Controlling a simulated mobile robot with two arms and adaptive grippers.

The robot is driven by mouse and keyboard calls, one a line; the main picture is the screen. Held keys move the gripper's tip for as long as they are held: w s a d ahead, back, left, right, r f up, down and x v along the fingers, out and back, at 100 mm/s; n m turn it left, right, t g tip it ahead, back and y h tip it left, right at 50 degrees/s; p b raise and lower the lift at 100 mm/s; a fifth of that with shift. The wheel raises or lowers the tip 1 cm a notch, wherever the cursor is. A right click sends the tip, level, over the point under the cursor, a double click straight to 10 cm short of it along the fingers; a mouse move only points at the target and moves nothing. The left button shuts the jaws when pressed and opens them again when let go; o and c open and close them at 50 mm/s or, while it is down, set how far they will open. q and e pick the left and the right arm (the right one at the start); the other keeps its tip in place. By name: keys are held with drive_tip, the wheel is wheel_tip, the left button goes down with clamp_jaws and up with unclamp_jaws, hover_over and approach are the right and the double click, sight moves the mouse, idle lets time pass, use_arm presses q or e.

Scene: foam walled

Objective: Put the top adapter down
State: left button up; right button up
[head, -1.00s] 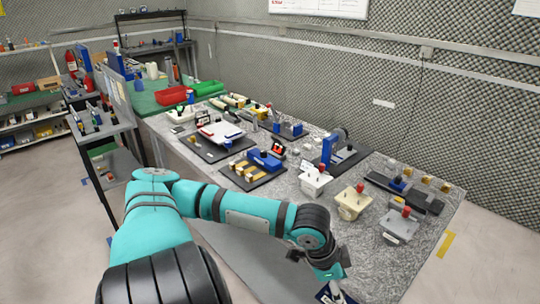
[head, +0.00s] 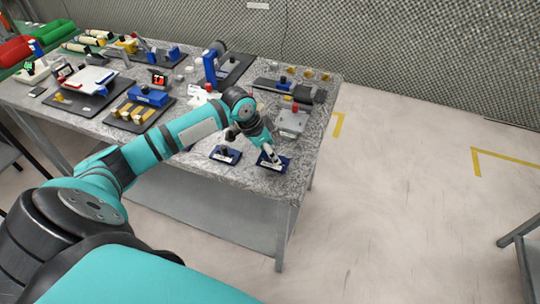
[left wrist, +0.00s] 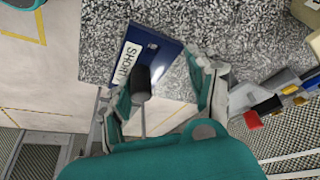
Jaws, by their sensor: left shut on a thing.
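A dark blue plate (head: 284,165) with a white label and a black knob is at the near right corner of the table in the head view. I cannot tell whether the plate touches the tabletop. My right gripper is not in view.
A similar blue plate with a black knob (head: 226,155) sits left of it on the speckled table (head: 240,178). A grey box with a red knob (head: 292,121) stands behind. Other fixtures fill the back. The table's right edge is close; open floor lies beyond.

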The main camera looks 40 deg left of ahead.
sight(270, 159)
use_arm(q)
drive_tip(key=shift+f+p, duration=0.5)
drive_tip(key=shift+f, duration=1.2)
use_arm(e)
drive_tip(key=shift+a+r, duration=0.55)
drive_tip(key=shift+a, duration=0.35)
use_arm(q)
drive_tip(key=shift+f, duration=0.15)
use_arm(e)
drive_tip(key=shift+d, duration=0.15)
use_arm(q)
drive_tip(key=o, duration=0.9)
drive_tip(key=shift+c, duration=0.2)
drive_tip(key=o, duration=0.3)
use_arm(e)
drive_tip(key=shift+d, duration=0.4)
